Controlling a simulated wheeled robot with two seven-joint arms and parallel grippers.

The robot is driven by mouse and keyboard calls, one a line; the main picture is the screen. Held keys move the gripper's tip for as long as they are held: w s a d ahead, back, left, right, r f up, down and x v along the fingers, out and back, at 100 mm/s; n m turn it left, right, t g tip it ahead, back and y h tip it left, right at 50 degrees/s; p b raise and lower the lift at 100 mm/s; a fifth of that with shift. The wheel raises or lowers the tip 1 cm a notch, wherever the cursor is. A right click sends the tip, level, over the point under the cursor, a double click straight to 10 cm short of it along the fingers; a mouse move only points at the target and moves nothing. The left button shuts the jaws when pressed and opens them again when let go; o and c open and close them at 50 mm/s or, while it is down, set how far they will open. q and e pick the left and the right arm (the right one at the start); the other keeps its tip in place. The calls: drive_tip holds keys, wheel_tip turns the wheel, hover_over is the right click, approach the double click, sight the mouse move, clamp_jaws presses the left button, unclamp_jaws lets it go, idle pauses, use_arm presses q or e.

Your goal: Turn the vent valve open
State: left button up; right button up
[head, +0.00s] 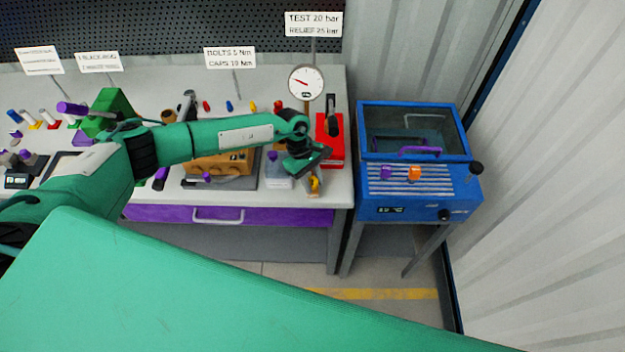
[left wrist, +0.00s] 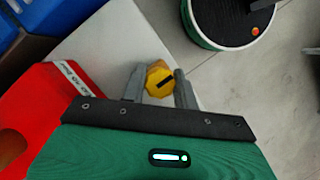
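In the left wrist view the knob (left wrist: 160,82) sits between the two grey fingertips of my left gripper (left wrist: 160,88). The fingers are very close to it on both sides; whether they press on it I cannot tell. In the head view my left gripper (head: 312,172) reaches down over the knob from above. The valve's body is mostly hidden beneath the gripper. My right gripper is not in view.
A red box (head: 330,150) stands just behind the valve, and a pressure gauge (head: 306,83) rises behind it. A clear container (head: 279,176) is close on the left. A blue cabinet (head: 415,190) stands right of the bench (head: 339,193).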

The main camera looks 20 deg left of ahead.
use_arm(q)
drive_tip(key=shift+c, duration=0.7)
drive_tip(key=shift+f+n, duration=0.1)
drive_tip(key=shift+n, duration=0.2)
drive_tip(key=n+t+b, duration=0.1)
drive_tip(key=n+b, duration=0.1)
drive_tip(key=shift+f+n+h, duration=0.1)
drive_tip(key=shift+n+h, duration=0.2)
drive_tip(key=shift+n, duration=0.1)
drive_tip(key=n+t+b, duration=0.1)
drive_tip(key=n, duration=0.2)
drive_tip(key=n+t+b, duration=0.1)
drive_tip(key=n, duration=0.2)
drive_tip(key=shift+t, duration=0.3)
drive_tip(key=n+b, duration=0.1)
drive_tip(key=n, duration=0.1)
drive_tip(key=n+t+y+b, duration=0.1)
drive_tip(key=n, duration=0.1)
drive_tip(key=shift+n+t, duration=0.3)
drive_tip(key=shift+n+t+y+b, duration=0.55)
drive_tip(key=shift+n+b, duration=0.85)
drive_tip(key=shift+n, duration=0.5)
